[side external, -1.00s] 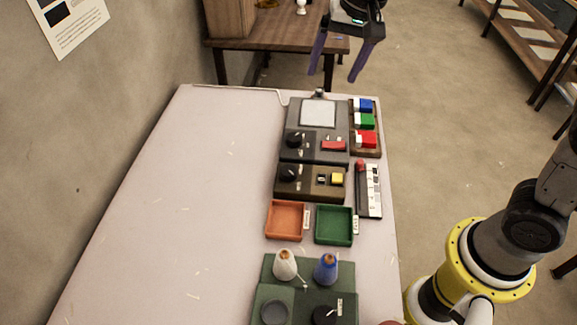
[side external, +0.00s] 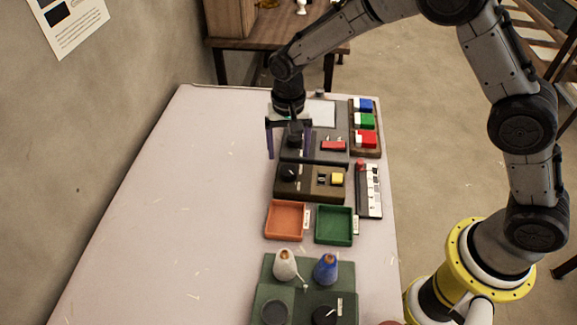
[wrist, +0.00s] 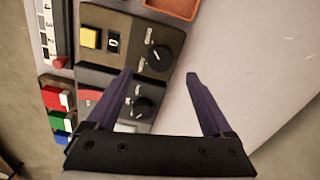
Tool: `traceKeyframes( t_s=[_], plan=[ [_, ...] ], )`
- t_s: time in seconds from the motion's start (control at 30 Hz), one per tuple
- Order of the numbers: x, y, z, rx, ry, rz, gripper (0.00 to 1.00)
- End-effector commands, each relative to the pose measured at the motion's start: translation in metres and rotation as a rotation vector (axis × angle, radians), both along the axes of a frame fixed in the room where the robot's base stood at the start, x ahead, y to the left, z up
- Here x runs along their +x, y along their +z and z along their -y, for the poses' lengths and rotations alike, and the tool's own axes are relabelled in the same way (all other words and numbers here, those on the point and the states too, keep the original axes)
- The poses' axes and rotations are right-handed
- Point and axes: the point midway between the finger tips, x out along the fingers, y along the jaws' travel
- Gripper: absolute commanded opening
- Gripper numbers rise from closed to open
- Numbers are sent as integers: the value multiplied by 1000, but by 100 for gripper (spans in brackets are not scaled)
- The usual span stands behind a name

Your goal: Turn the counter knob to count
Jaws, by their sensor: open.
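A dark brown box (wrist: 110,21) carries a black round knob (wrist: 157,58), a small counter window (wrist: 114,42) that seems to read 0, and a yellow button (wrist: 91,38). The knob also shows in the side view (side external: 289,173). My gripper (wrist: 160,74) is open and empty, pointing down. In the side view my gripper (side external: 288,156) hangs over the left part of the grey box, just behind the brown box. In the wrist view its fingertips are just short of the brown box's knob. Their exact height is hard to tell.
The grey box (side external: 335,152) has a second black knob (wrist: 143,107), close to the left finger in the wrist view. A rack of coloured blocks (side external: 376,145) stands right. An orange tray (side external: 268,222) and green tray (side external: 318,226) lie in front. The table's left side (side external: 180,210) is clear.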

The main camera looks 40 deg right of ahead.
Motion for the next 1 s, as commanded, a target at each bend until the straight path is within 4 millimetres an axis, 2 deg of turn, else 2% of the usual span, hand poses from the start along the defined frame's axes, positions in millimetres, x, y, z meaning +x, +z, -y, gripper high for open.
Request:
traceKeyframes(
  t_s=[0.1,0.33,0.5,0.8,1.0],
  plan=[
    [-1,-24,0,-1,0,-3,85],
    [0,-57,0,0,0,-1,85],
    [0,-67,0,0,0,0,85],
    [0,-68,0,0,0,1,85],
    [0,-68,0,0,0,1,49]
  ],
)
